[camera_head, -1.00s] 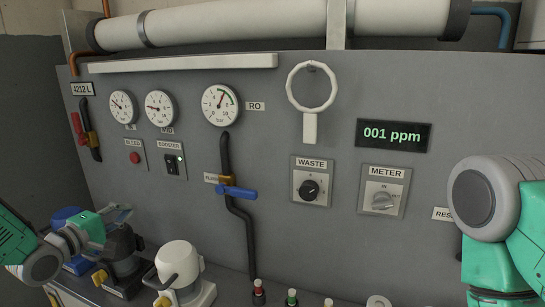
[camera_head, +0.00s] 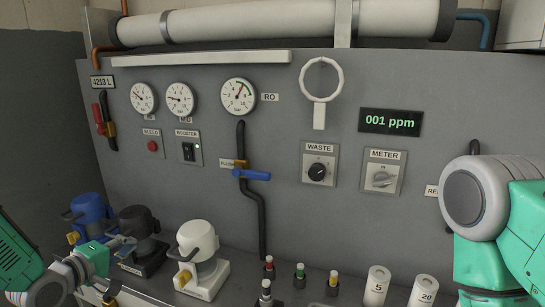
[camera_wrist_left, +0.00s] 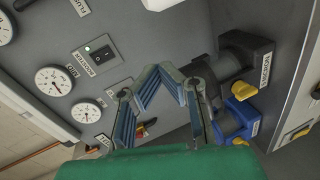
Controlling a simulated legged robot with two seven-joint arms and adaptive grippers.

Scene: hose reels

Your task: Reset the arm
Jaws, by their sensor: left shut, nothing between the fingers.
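My left arm, green and grey, comes in at the lower left of the head view. Its gripper (camera_head: 122,244) is shut and empty, in front of the black-capped unit (camera_head: 138,222) on the bench. I cannot tell if it touches that unit. In the left wrist view the blue-grey fingers (camera_wrist_left: 162,73) come together with nothing between them, over the grey panel. My right arm (camera_head: 480,200) is at the right edge of the head view, in front of the panel. Its gripper does not show.
A blue unit (camera_head: 90,209) and a white unit (camera_head: 198,241) stand beside the black one. Small capped bottles (camera_head: 300,270) and white cylinders numbered 5 (camera_head: 376,283) and 20 (camera_head: 424,290) line the front. The grey panel (camera_head: 300,220) carries gauges, knobs and a blue-handled valve (camera_head: 250,173).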

